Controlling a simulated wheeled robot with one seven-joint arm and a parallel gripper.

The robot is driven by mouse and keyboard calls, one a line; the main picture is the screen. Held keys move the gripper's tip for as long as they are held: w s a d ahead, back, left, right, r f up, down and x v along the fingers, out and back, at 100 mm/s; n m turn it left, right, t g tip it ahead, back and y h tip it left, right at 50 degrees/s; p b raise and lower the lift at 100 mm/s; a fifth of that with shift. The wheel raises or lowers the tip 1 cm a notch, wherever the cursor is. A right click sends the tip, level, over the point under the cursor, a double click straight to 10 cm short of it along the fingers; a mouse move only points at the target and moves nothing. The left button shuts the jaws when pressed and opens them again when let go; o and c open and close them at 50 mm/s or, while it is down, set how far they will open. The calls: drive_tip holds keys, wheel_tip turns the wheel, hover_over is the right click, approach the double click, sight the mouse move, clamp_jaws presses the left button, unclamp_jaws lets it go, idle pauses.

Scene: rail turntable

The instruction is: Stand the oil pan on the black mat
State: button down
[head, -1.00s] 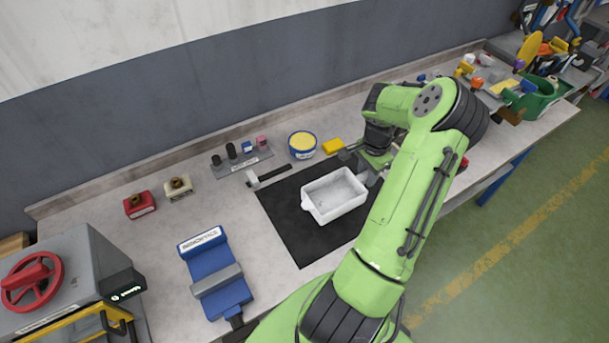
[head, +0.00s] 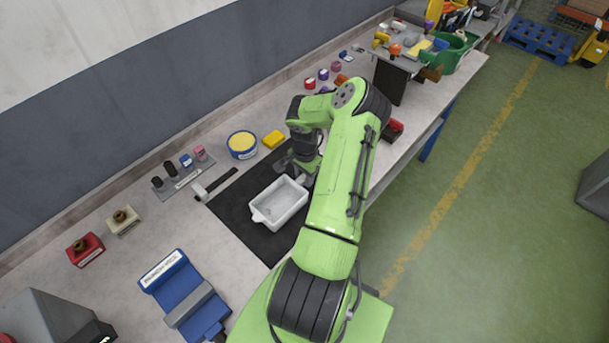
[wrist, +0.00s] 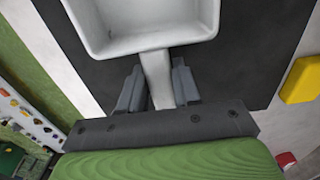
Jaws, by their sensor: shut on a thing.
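The oil pan (head: 279,204) is a white, shallow rectangular tray with a spout at its near-left corner. It is upright and empty over the black mat (head: 243,229), within the mat's outline in the head view. Whether its base touches the mat is not clear. My gripper (head: 305,180) is at the pan's right side, partly hidden by my green arm. In the wrist view my gripper (wrist: 158,88) is shut on the pan's short handle (wrist: 157,75), one finger on each side. The mat (wrist: 245,65) shows below the pan there.
A yellow-topped blue tin (head: 242,145) and a yellow block (head: 273,140) stand behind the mat. A hammer-like tool (head: 215,185) lies at its back-left edge. A blue vice (head: 183,295) stands at the front left. My arm hides the mat's right side.

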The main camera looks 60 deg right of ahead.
drive_tip(key=shift+f, duration=0.25)
drive_tip(key=c, duration=0.8)
unclamp_jaws()
drive_tip(key=shift+r, duration=0.1)
wheel_tip(320, 180, up, 12)
drive_tip(key=shift+r, duration=0.15)
